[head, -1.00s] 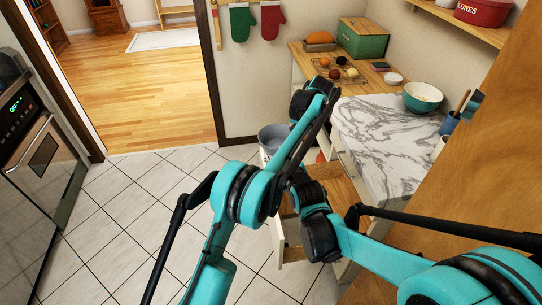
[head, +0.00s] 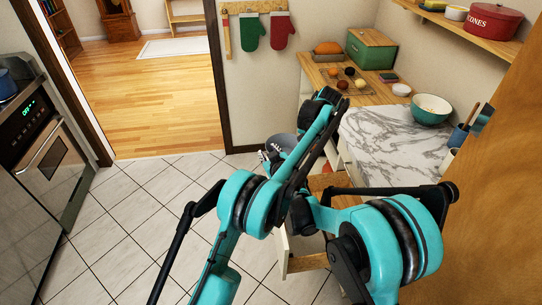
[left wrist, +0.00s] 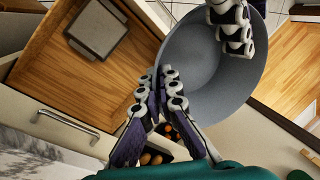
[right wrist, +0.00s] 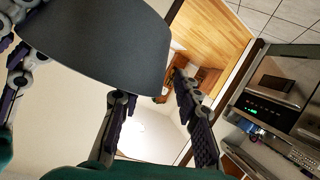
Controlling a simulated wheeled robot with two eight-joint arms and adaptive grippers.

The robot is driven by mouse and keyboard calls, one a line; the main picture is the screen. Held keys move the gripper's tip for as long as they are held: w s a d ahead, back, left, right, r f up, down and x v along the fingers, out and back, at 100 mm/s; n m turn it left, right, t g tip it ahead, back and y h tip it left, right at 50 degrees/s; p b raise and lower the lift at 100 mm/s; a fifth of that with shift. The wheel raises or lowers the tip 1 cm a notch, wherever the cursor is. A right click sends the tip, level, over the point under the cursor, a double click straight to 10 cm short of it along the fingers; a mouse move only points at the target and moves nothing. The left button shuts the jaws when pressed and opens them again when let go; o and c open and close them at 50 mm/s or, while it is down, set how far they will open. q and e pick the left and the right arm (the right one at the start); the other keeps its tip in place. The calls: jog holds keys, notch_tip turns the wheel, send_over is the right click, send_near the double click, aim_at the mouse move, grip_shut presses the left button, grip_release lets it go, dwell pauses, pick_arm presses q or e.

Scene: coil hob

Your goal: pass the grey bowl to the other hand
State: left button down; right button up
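The grey bowl (head: 283,139) is held up in the air beyond my arms in the head view, partly hidden by them. In the left wrist view the bowl (left wrist: 205,85) is tilted, and my left gripper (left wrist: 161,78) is closed on its rim. My right gripper (head: 270,156) is at the bowl's near side in the head view, small and partly hidden. In the right wrist view the bowl's dark outside (right wrist: 95,45) fills the upper left. There my right gripper's fingers (right wrist: 150,88) are spread wide, with the bowl's edge between them.
An open wooden drawer (left wrist: 45,50) holding a grey square item (left wrist: 98,28) lies below the bowl. The marble counter (head: 395,140) with a teal bowl (head: 431,109) stands to the right. An oven (head: 42,160) is at the left, with clear tiled floor (head: 130,215) between.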

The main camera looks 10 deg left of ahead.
grip_shut()
pick_arm(q)
jog(key=c, duration=1.6)
grip_release()
jog(key=shift+c, duration=0.2)
